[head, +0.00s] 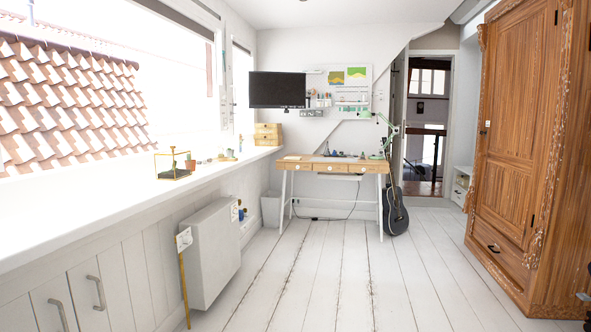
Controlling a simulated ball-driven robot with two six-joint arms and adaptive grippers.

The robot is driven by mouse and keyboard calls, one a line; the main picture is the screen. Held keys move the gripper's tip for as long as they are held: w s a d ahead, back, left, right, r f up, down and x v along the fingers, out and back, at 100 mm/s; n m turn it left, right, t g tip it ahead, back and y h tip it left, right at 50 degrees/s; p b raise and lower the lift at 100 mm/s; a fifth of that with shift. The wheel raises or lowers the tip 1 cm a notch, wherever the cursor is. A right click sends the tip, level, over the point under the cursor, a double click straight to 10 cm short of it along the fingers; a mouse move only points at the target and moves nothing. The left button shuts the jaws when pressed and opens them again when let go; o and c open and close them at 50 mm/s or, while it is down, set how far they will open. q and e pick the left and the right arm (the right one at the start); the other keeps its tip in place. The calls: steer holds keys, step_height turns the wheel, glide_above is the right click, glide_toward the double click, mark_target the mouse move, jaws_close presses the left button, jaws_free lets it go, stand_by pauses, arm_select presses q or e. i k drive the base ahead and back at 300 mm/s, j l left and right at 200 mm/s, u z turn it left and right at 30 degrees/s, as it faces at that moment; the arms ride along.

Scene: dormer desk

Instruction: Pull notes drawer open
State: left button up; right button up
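A wooden-topped desk (318,160) with white legs stands against the far wall, well away from me. Its front edge has a row of small wooden drawers: a left one (296,167), a middle one (334,168) and a right one (372,169). They look shut, but they are small at this distance. No label is readable, so I cannot tell which is the notes drawer. Neither of my grippers can be made out in the head view.
The white plank floor (315,270) is open up to the desk. A guitar (396,215) leans at the desk's right. A carved wooden wardrobe (510,140) stands right; a white radiator (212,255) and a yellow stick (184,285) stand left. A bin (271,209) is beside the desk.

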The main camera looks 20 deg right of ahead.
mark_target(292, 166)
steer(key=i+l+z, duration=0.25)
steer(key=i, duration=0.25)
steer(key=i+z, duration=0.25)
steer(key=i, duration=0.25)
steer(key=i+z, duration=0.1)
steer(key=i, duration=2.5)
